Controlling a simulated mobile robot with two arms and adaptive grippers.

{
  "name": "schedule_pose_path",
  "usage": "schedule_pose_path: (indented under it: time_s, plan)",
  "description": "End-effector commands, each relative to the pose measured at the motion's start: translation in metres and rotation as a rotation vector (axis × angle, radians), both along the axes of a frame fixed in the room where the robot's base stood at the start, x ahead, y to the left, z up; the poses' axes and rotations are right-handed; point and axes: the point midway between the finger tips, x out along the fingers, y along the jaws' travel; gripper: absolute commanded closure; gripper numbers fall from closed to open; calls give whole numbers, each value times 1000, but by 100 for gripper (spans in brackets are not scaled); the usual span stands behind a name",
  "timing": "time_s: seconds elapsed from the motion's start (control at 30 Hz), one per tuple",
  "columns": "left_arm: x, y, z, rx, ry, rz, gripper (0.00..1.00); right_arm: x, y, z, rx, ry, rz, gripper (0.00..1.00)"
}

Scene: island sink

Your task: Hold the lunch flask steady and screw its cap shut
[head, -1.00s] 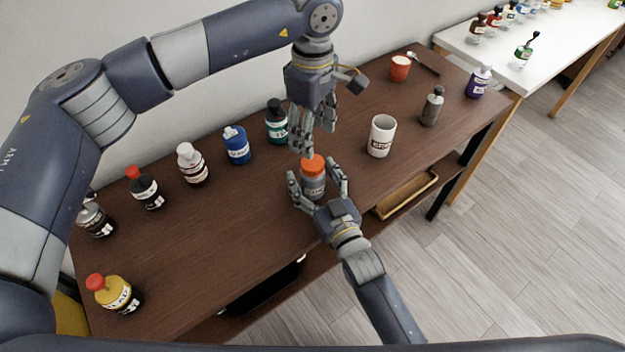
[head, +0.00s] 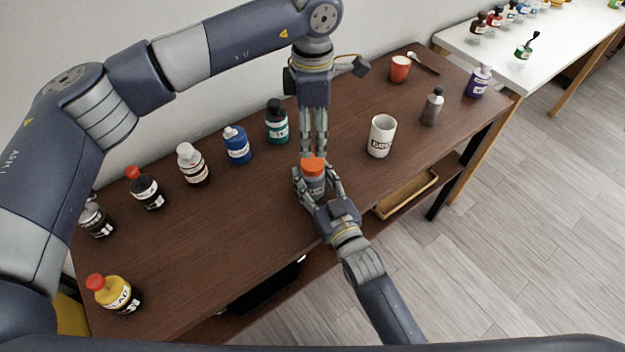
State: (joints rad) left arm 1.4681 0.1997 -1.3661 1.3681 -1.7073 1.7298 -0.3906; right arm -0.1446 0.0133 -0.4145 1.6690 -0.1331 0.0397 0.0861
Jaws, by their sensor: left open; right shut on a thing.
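The lunch flask (head: 315,186) is a small grey container with a label, standing upright near the front edge of the brown table. Its orange cap (head: 313,166) sits on top of it; I cannot tell how tightly. My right gripper (head: 318,182) comes from the front and is shut on the flask's body, with fingers on both sides. My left gripper (head: 313,152) points straight down from above, open, with its fingertips just above or behind the cap. I cannot tell whether they touch it.
Several bottles stand along the back left, including a teal one (head: 277,124) and a blue one (head: 237,146). A yellow bottle (head: 116,294) is at front left. A white mug (head: 381,137), grey bottle (head: 432,107) and orange cup (head: 400,69) stand right. The table (head: 225,230) is clear left of the flask.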

Motion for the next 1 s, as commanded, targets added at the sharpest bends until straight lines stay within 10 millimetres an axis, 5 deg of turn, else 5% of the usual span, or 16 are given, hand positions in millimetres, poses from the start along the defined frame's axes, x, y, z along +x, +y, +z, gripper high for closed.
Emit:
schedule_pose_path:
  time_s: [0.5,1.0]
  plan:
    - [0,0,0,1,0,861,43,0,0,0,0,0,0,100]
    - [0,0,0,1,0,990,43,0,0,0,0,0,0,100]
